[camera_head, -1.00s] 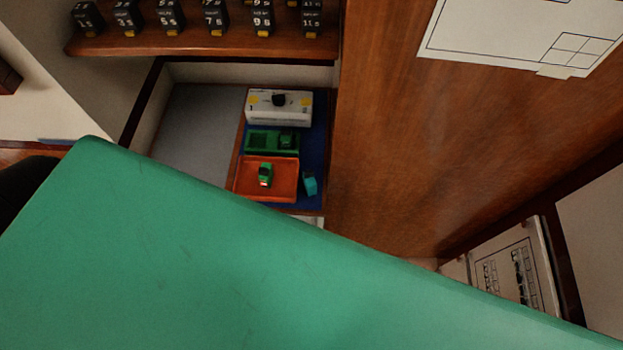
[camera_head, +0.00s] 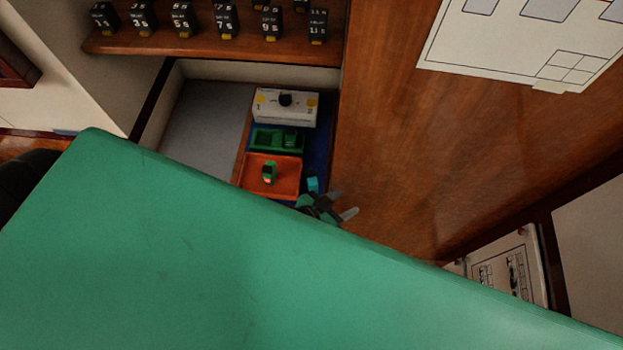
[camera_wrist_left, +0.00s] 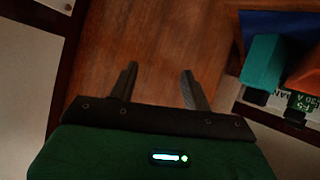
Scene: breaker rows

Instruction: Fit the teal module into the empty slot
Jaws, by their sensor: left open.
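The teal module (camera_head: 313,185) is a small block on the blue surface just right of the orange tray. It also shows in the left wrist view (camera_wrist_left: 262,62), at the upper right, outside my jaws. My left gripper (camera_head: 343,203) is open and empty, with its fingers just right of and below the module in the head view. Its two fingers show apart over brown wood in the left wrist view (camera_wrist_left: 160,70). I cannot make out the empty slot. My right gripper is not in view.
The orange tray (camera_head: 289,190) holds a green piece (camera_head: 269,172). Behind it are a green tray (camera_head: 265,139) and a white box with a black knob (camera_head: 285,107). Several black modules (camera_head: 182,20) stand on a wooden shelf (camera_head: 210,45). A large green surface hides the lower view.

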